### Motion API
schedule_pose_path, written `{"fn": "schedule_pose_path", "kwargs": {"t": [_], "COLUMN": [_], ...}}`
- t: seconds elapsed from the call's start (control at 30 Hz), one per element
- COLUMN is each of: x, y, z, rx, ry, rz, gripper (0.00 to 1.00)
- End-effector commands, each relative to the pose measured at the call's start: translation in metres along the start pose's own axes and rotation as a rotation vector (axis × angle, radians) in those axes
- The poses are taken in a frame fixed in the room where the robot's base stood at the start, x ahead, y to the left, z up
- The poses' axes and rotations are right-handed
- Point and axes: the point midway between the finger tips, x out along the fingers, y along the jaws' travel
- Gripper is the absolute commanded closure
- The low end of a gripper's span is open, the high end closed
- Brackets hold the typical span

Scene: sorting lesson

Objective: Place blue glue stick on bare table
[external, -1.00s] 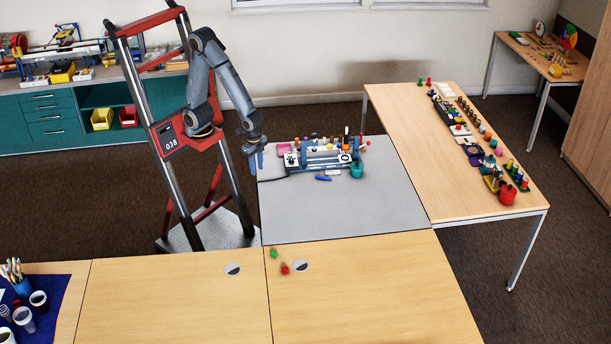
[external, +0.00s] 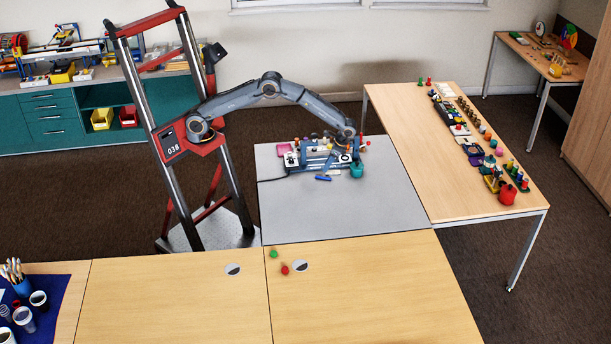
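A small blue stick-like object (external: 323,178) lies on the grey tabletop (external: 335,212), just in front of a cluster of items. It may be the blue glue stick, but it is too small to be sure. My gripper (external: 347,150) points down over the right part of the cluster, behind and to the right of the blue object. The arm's end hides some of the items there. The fingers are too small and mixed with the items to tell whether they are open or shut, or hold anything.
A blue-grey rack (external: 312,161) with small items stands at the back of the grey table, a teal cup (external: 357,170) at its right. A pink pad (external: 283,149) lies at its left. The grey table's front is bare. A wooden table (external: 410,150) with several objects adjoins at right.

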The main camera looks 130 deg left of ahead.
Motion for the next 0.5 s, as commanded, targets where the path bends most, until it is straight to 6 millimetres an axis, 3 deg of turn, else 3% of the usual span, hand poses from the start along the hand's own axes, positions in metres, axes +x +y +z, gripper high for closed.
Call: {"fn": "schedule_pose_path", "kwargs": {"t": [0.5], "x": [0.053], "y": [-0.007], "z": [0.004], "rx": [-0.002], "ry": [-0.005], "rz": [0.001], "gripper": [0.67]}}
